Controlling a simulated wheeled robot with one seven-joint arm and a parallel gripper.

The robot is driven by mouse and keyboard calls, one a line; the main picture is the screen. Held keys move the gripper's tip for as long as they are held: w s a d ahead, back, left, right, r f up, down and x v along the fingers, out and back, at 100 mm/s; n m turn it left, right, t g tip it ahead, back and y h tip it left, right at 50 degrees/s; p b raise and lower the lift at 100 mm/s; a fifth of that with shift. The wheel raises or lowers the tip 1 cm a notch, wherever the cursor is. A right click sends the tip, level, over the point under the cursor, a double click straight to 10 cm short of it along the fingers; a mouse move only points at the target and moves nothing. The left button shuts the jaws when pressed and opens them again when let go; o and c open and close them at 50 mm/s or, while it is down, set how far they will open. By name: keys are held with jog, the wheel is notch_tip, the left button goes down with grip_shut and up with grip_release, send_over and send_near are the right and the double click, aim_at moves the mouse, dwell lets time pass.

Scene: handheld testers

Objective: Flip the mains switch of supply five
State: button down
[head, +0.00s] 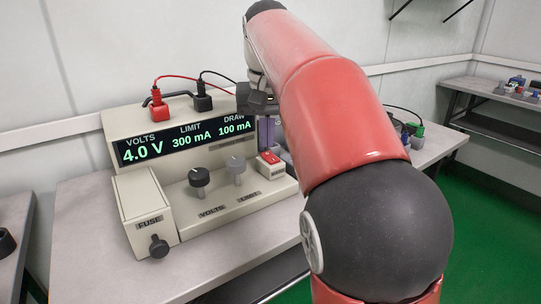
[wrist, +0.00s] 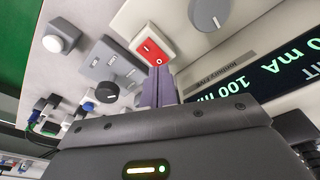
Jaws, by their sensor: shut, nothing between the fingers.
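The power supply (head: 130,125) is a beige bench unit on a grey table. Its lit display (head: 185,138) reads 4.0 V, 300 mA limit and 100 mA draw. The red mains rocker switch (head: 270,157) sits on a small block at the panel's right end. In the wrist view the switch (wrist: 152,50) shows a white line and a circle. I cannot tell which side is pressed in. My gripper (head: 266,146) is shut and empty, pointing down at the switch. In the wrist view its purple fingertips (wrist: 158,72) are right by the circle end; contact is unclear.
Two knobs, a black one (head: 199,178) and a grey one (head: 236,167), stand left of the switch. A fuse box (head: 146,210) is at the front left. Red and black leads (head: 160,105) plug in on top. Other small devices (wrist: 108,65) lie beyond the supply.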

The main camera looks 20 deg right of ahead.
aim_at(267, 154)
jog(key=shift+f+b, duration=0.65)
jog(key=shift+f, duration=0.2)
dwell(0.8)
notch_tip(267, 154, up, 5)
jog(key=p, duration=0.5)
jog(key=shift+f, duration=0.1)
jog(key=shift+r+p, duration=0.6)
jog(key=shift+r, duration=0.55)
